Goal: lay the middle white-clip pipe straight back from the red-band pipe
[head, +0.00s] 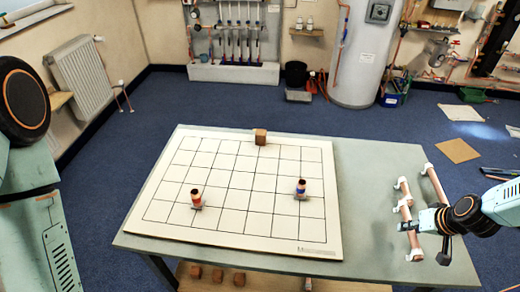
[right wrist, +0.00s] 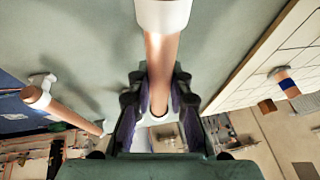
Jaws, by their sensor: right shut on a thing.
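A copper pipe (head: 407,215) with white clips lies along the right side of the table. My right gripper (head: 412,230) is shut around it, between its white clips. In the right wrist view the copper of this pipe (right wrist: 161,60) runs between my fingers, with a white clip beyond. I cannot tell whether it is lifted. Another white-clip pipe (head: 434,184) lies to its right. The red-band pipe (head: 196,197) stands upright at the board's front left. A blue-band pipe (head: 301,187) stands at the right. My left gripper is out of view.
The white gridded board (head: 318,232) covers the left and middle of the table (head: 362,200). A brown block (head: 260,137) sits at its back edge. The grid behind the red-band pipe is clear. Several brown blocks (head: 217,275) lie below the table's front.

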